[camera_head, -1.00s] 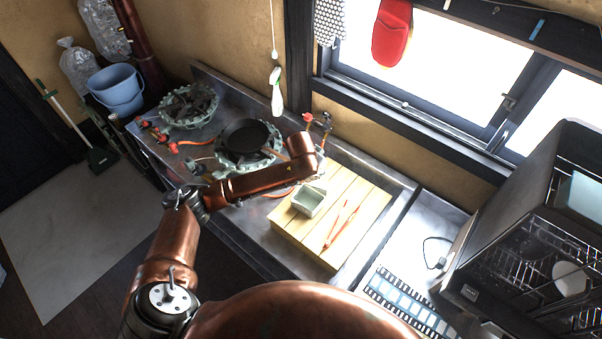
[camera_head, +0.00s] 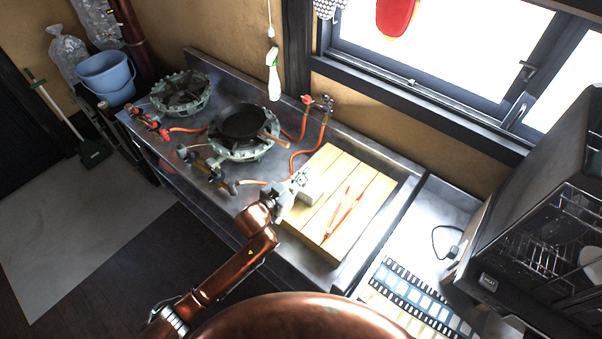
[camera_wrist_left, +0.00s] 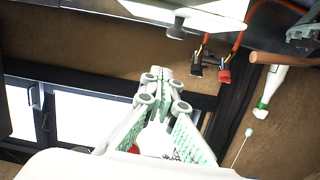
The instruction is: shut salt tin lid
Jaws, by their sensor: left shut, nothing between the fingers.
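The salt tin (camera_head: 313,191) is a small pale box on the left part of the slatted wooden board (camera_head: 340,170). My left gripper (camera_head: 299,180) is at the tin's left side in the head view and covers part of it. I cannot tell whether they touch, or how the lid stands. In the left wrist view my fingers (camera_wrist_left: 168,118) are shut and empty, with the wall and window behind them. My right gripper is not in view.
Orange tongs (camera_head: 345,213) lie on the board, right of the tin. A black pan (camera_head: 241,122) sits on the nearer burner to the left, its handle pointing at the board. Orange hoses (camera_head: 293,160) run behind my gripper. A dish rack cabinet (camera_head: 540,220) stands at right.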

